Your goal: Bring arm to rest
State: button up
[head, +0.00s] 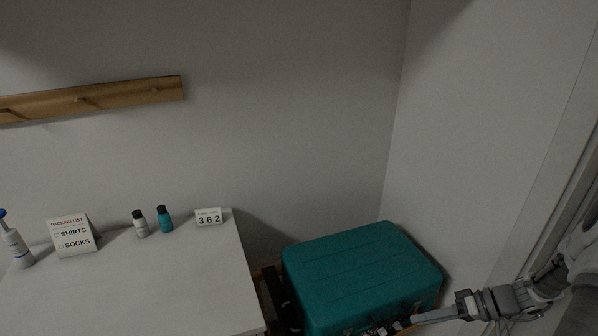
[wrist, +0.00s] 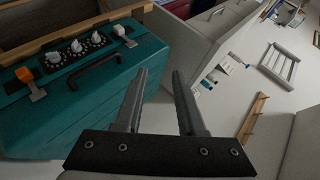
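My gripper (wrist: 161,75) is open in the wrist view, its two grey fingers apart with nothing between them. In the head view my arm reaches in from the lower right, and its end lies over the front right part of a closed teal suitcase (head: 358,264). In the wrist view the suitcase (wrist: 95,105) is left of and behind the fingers, with a dark handle (wrist: 94,71) and several dial-like parts on its face. I cannot tell whether the fingers touch it.
A wooden peg rail (head: 100,98) is on the wall. The right wall is close.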

jog(key=s+a+r+g+h, duration=0.1)
jog(key=a+r+h, duration=0.1)
jog(key=a+r, duration=0.35)
jog(key=s+a+r+n+g+h, duration=0.1)
jog(key=a+r+h, duration=0.15)
jog(key=r, duration=0.55)
jog(key=s+a+r+h, duration=0.2)
jog(key=a+r, duration=0.1)
jog(key=r, duration=0.3)
jog(key=s+a+r+m+t+h, duration=0.3)
jog(key=s+a+r+t+h, duration=0.1)
jog(key=s+r, duration=0.6)
jog(key=shift+s+a+t, duration=0.45)
jog(key=shift+a+t, duration=0.05)
jog(key=shift+a, duration=0.3)
jog(key=shift+d+r+m, duration=0.1)
jog(key=shift+d+m, duration=0.05)
jog(key=shift+m, duration=0.15)
